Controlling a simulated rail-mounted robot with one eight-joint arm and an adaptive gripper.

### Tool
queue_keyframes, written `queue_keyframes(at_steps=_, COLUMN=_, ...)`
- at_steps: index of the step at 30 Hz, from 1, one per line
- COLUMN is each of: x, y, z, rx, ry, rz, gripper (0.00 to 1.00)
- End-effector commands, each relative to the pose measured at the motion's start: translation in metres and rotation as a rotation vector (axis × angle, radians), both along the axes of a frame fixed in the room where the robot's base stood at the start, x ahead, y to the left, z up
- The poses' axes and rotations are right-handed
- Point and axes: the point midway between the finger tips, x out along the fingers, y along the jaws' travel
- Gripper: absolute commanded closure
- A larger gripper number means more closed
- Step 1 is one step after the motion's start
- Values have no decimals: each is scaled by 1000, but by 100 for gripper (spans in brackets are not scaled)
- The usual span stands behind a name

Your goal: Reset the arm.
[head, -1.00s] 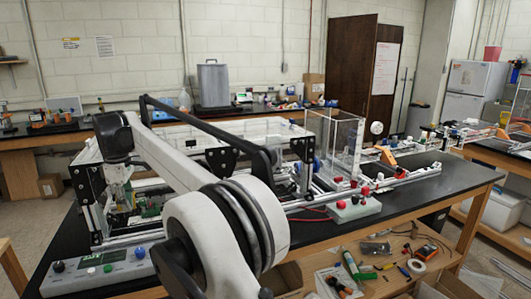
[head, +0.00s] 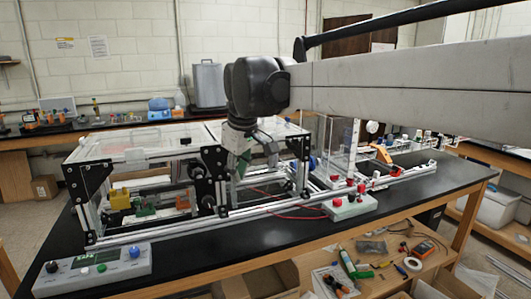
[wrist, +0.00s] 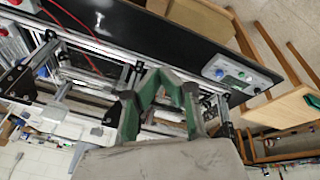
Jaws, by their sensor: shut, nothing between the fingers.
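My gripper (head: 237,172) hangs in front of the extrusion frame (head: 150,225) in the head view, below the dark wrist joint. In the wrist view its green-edged fingers (wrist: 158,74) come together at the tips, with nothing between them. The gripper appears apart from the frame, though the exact gap to the frame's bars cannot be told. My arm stretches in from the upper right and hides part of the back wall and cabinet.
The frame has clear top panels (head: 140,142) and black corner brackets. A control box (head: 97,268) sits at the table's front left, and a smaller button box (head: 350,206) stands to the right. A lower shelf holds tools.

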Motion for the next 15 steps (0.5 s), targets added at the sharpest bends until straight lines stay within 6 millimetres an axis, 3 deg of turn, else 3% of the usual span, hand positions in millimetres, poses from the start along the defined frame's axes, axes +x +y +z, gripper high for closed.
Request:
queue_keyframes(at_steps=3, x=-23, y=-41, z=-2, rx=27, ry=-21, rz=-92, gripper=100)
queue_keyframes(at_steps=15, x=-111, y=-151, z=-33, rx=124, ry=-95, rz=-397, gripper=100)
